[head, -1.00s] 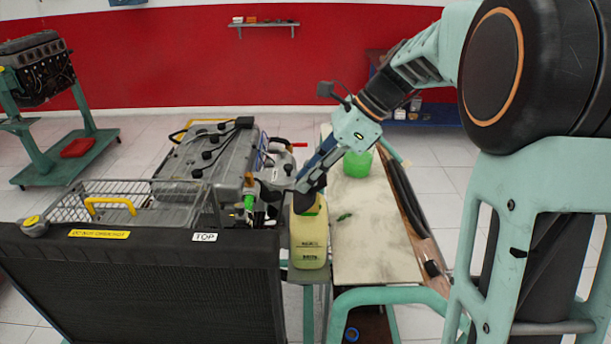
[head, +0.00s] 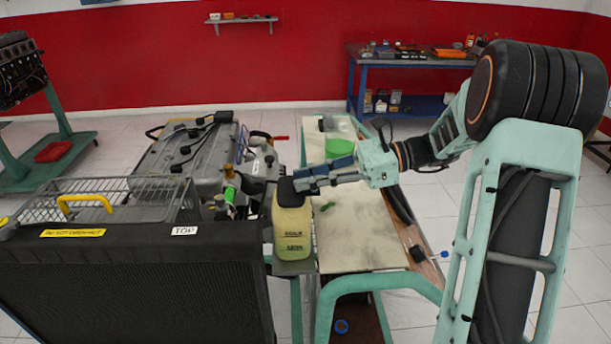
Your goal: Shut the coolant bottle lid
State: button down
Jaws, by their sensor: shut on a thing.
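The coolant bottle (head: 293,232) is a pale yellow container with dark print. It stands upright at the left edge of the bench, just right of the radiator. Its dark lid (head: 287,191) is at the bottle's top and looks seated over the mouth, though whether it is fully down is too small to tell. My gripper (head: 298,184) reaches in from the right, nearly level, with its fingers shut at the lid. The fingers hide part of the lid's right side.
The radiator (head: 130,285) and wire basket (head: 95,198) stand left of the bottle, with the engine (head: 195,155) behind. A green container (head: 338,148) sits further back on the pale bench top (head: 360,230). A blue workbench (head: 425,60) stands at the back right.

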dwell(0.5)
jog(key=c, duration=1.8)
grip_release()
jog(key=shift+f, duration=0.1)
jog(key=shift+d, duration=0.1)
jog(key=v, duration=1.2)
jog(key=shift+f, duration=0.15)
